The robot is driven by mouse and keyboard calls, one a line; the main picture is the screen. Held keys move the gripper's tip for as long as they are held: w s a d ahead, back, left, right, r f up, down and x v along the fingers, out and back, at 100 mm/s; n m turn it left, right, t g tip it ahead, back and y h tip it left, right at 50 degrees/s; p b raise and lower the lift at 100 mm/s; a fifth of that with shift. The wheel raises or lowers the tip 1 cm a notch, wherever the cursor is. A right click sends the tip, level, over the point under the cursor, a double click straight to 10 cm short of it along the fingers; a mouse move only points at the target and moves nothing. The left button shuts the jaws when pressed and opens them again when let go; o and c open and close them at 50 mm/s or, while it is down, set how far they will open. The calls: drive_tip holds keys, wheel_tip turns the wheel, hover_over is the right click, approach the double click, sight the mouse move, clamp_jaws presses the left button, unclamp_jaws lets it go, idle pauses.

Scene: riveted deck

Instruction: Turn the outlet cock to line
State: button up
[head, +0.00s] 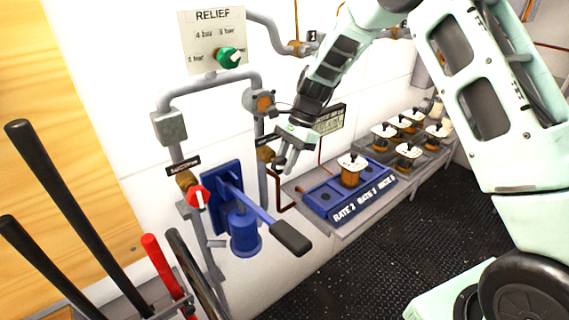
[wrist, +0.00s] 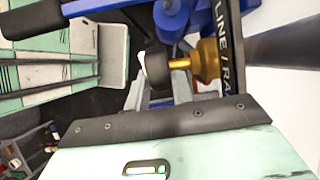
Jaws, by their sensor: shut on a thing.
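The outlet cock (head: 264,154) is a brass body on the grey pipe, right of the blue hand pump, with a dark label above it. In the wrist view its brass body (wrist: 207,60) and dark knob with a white mark (wrist: 155,70) show beside a label reading "LINE / RA", cut off by the frame. My gripper (head: 280,166) reaches in from the upper right and is shut on the cock's knob. The fingers (wrist: 158,92) sit on both sides of the knob. In the head view the gripper hides the knob, so its pointing cannot be read there.
The blue pump (head: 244,232) with its black-ended lever stands left of the cock. A red suction cock (head: 198,196) and a green relief knob (head: 229,57) are on the left. Black and red levers stand front left.

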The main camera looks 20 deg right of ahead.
drive_tip(key=g+y, duration=0.1)
drive_tip(key=y, duration=0.2)
drive_tip(key=f+g+y+b, duration=0.1)
drive_tip(key=y, duration=0.2)
drive_tip(key=shift+w+d, duration=0.15)
drive_tip(key=y+b, duration=0.1)
drive_tip(key=y, duration=0.1)
drive_tip(key=g+y+b, duration=0.1)
drive_tip(key=y, duration=0.1)
drive_tip(key=shift+f, duration=0.35)
drive_tip(key=shift+a+g+y+b, duration=0.25)
drive_tip(key=shift+g+y+b, duration=0.25)
drive_tip(key=shift+y+b, duration=0.4)
drive_tip(key=shift+y, duration=0.3)
drive_tip(key=o, duration=1)
drive_tip(key=b+v, duration=0.5)
drive_tip(key=v, duration=1.2)
drive_tip(key=shift+d+b, duration=0.2)
drive_tip(key=shift+b, duration=0.15)
